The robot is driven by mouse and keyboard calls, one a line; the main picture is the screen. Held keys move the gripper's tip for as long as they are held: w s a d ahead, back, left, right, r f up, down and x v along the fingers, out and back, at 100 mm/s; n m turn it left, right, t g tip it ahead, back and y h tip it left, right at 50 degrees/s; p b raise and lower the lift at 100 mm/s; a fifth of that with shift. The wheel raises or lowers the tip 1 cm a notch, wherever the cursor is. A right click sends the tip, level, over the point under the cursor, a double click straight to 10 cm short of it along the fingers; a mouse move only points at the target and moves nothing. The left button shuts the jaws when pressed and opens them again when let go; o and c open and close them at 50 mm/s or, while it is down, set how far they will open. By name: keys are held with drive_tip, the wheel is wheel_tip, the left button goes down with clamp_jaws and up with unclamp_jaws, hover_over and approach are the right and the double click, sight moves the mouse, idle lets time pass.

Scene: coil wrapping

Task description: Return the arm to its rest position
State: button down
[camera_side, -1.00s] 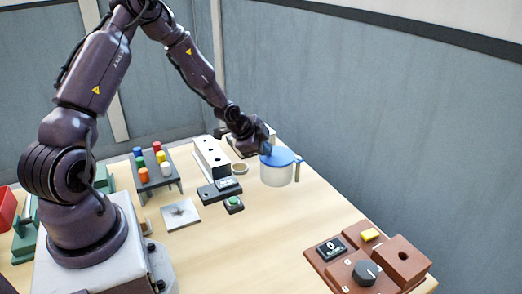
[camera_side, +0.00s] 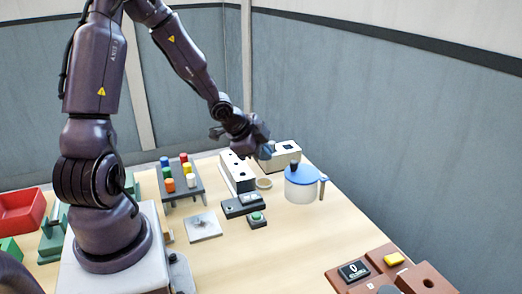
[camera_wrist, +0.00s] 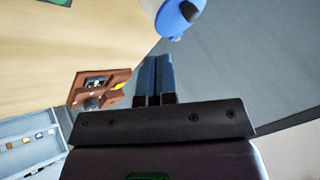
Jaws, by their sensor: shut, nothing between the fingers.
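My gripper (camera_side: 265,151) is at the end of my arm, above the far part of the table. In the side view it is up and left of the white mug (camera_side: 301,192), apart from its blue lid (camera_side: 308,177). The lid sits on the mug and its dark knob shows. In the wrist view my two blue fingers (camera_wrist: 154,78) are together with nothing between them. The blue lid (camera_wrist: 176,17) also shows at the top edge there, beyond the fingertips.
A white block with holes (camera_side: 238,174), a white box (camera_side: 284,153) and a tan ring (camera_side: 264,184) stand near my gripper. A rack of coloured pegs (camera_side: 183,188) is left. A brown control box (camera_side: 375,275) is at the front right.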

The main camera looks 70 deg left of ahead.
drive_tip(key=shift+s+r, duration=0.3)
drive_tip(key=s+r+n+g+y, duration=0.25)
drive_tip(key=s+n+g, duration=0.25)
drive_tip(key=s+n, duration=0.3)
drive_tip(key=s+d+r+t+h, duration=0.1)
drive_tip(key=s+d+r, duration=0.2)
drive_tip(key=d+r, duration=0.4)
drive_tip(key=s+d+r+t+h, duration=0.2)
drive_tip(key=s+d+r, duration=0.1)
drive_tip(key=d+r, duration=0.5)
drive_tip(key=shift+s+d+r, duration=0.2)
drive_tip(key=shift+d+r, duration=0.1)
drive_tip(key=shift+d, duration=0.5)
